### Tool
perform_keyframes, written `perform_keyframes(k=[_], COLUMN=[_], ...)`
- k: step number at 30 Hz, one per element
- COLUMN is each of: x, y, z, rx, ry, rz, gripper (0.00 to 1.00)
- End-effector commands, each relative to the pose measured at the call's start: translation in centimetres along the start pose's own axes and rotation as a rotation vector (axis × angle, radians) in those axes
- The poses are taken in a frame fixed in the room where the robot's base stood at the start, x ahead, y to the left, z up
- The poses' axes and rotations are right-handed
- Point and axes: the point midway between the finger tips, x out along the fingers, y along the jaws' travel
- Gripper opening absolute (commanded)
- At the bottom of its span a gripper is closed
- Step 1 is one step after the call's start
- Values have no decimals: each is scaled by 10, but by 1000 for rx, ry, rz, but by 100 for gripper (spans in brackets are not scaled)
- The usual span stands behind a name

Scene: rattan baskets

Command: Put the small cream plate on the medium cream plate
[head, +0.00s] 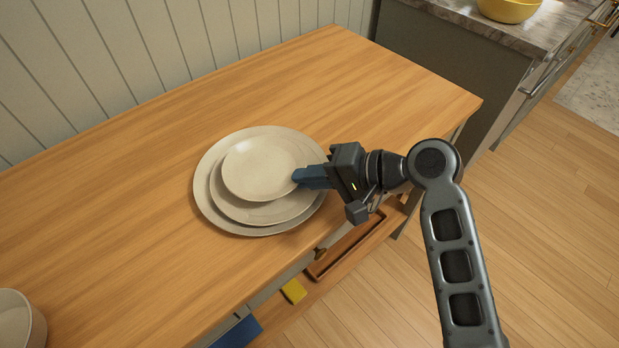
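The small cream plate (262,165) is at the top of a stack of cream plates in the head view. It lies over the medium cream plate (262,212), a little off centre towards the back; I cannot tell whether it rests fully on it. The medium plate lies on a larger cream plate (206,200) on the wooden table. My gripper (300,177) comes in from the right, with its blue fingertips at the small plate's right rim. The fingers overlap in this view, so I cannot tell whether they grip the rim.
The wooden tabletop (130,195) is clear around the stack. A cream bowl (18,322) stands at the lower left. Below the table's front edge are a brown tray (345,248), a yellow item (294,290) and a blue item (238,333). A yellow bowl (508,10) stands on the far counter.

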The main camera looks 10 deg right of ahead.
Motion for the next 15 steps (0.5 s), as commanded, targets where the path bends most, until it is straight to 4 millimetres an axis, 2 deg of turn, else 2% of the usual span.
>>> perform_keyframes(k=[3,8,12,15], x=[5,6,6,6], y=[10,11,12,11], z=[0,0,0,0], rx=[1,-1,0,0], ry=[1,1,1,1], rz=[-1,-1,0,0], gripper=[0,0,15,15])
